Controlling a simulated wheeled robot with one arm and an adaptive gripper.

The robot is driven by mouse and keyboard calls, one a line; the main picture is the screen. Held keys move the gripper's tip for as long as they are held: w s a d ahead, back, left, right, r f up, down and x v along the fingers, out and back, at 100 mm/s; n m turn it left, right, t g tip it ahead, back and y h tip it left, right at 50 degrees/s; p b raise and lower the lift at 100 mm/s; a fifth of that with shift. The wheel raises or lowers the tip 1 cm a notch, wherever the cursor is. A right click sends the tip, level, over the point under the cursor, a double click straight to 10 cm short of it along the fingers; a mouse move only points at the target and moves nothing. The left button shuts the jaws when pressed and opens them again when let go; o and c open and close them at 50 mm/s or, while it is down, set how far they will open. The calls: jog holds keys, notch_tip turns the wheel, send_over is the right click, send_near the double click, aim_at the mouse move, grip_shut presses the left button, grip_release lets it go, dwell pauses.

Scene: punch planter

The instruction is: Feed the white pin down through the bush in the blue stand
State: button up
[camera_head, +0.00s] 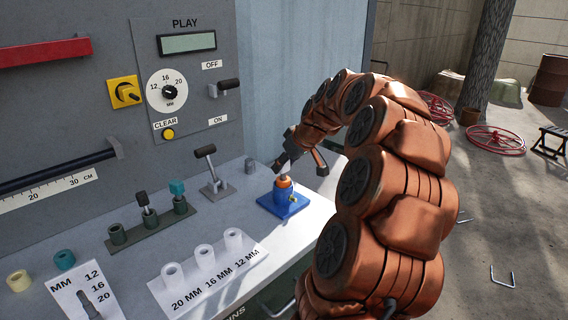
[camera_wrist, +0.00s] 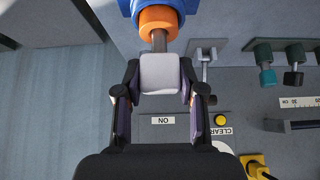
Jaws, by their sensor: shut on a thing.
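The white pin has a pale block-shaped head (camera_wrist: 160,73) and a grey shank (camera_wrist: 159,41). My gripper (camera_wrist: 160,84) is shut on the head, with one finger on each side. The shank points at the orange bush (camera_wrist: 158,20) and overlaps its near rim; how deep it sits inside I cannot tell. The bush tops the blue stand (camera_head: 283,202), which is upright on the bench; the stand also shows at the top of the wrist view (camera_wrist: 190,6). In the head view my gripper (camera_head: 296,161) is just above the bush (camera_head: 284,182), partly hiding the pin.
A grey lever (camera_head: 212,170) stands left of the stand. Further left is a green rack (camera_head: 150,229) with several sockets. A white block with three sleeves (camera_head: 207,274) lies at the front. The control panel (camera_head: 185,85) rises behind. The bench is clear right around the stand.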

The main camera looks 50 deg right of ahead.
jog(key=shift+f+b, duration=0.9)
jog(key=shift+f, duration=0.4)
jog(key=o, duration=1.3)
jog(key=v, duration=1.2)
